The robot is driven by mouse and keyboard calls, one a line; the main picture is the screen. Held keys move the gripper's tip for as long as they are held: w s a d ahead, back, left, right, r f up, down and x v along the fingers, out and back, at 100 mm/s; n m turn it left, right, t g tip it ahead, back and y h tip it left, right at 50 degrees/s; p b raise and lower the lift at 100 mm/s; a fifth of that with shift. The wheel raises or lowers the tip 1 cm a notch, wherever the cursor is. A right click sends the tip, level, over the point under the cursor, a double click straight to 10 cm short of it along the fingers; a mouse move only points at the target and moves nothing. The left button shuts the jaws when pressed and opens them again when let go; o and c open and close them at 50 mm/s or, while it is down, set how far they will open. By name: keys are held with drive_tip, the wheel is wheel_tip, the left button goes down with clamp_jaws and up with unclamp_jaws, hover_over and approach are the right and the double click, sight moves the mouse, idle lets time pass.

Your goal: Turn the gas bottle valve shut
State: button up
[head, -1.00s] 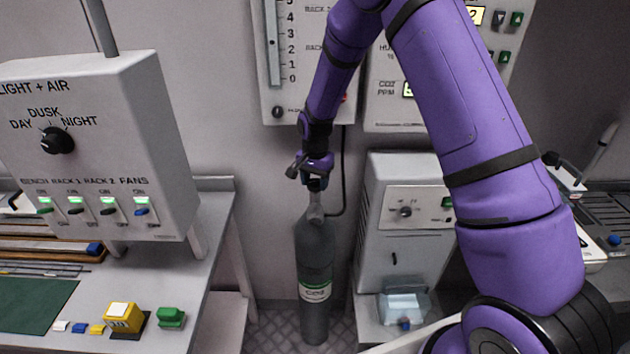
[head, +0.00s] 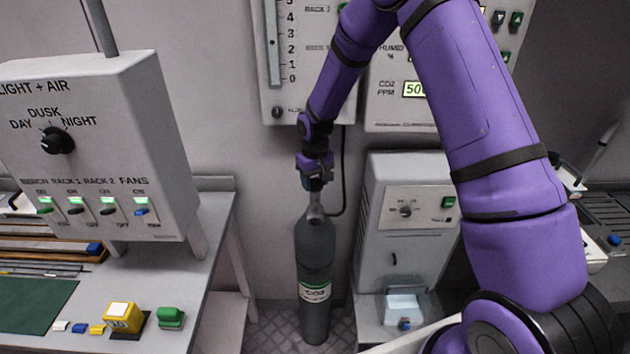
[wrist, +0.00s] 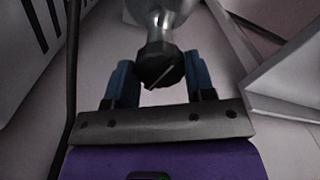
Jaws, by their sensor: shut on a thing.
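The gas bottle (head: 314,250) is a dark grey cylinder with a green band and a CO2 label, standing upright on the floor against the back wall. Its grey neck (head: 316,212) shows just under my gripper (head: 315,186). In the wrist view my gripper (wrist: 160,84) has its two blue fingers on either side of the dark valve knob (wrist: 160,66), shut on it. A pale line marks the knob's face, running diagonally. In the head view the knob is hidden by my gripper.
A black hose (head: 343,165) runs down the wall just right of my gripper. A grey cabinet (head: 410,240) stands close right of the bottle. A bench (head: 205,240) with a control box (head: 120,140) is on the left. Wall panels hang above.

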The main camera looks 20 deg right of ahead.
drive_tip(key=n, duration=0.5)
drive_tip(key=shift+n, duration=0.3)
drive_tip(key=n, duration=1)
drive_tip(key=shift+n, duration=2.7)
drive_tip(key=o, duration=0.9)
drive_tip(key=shift+r, duration=0.1)
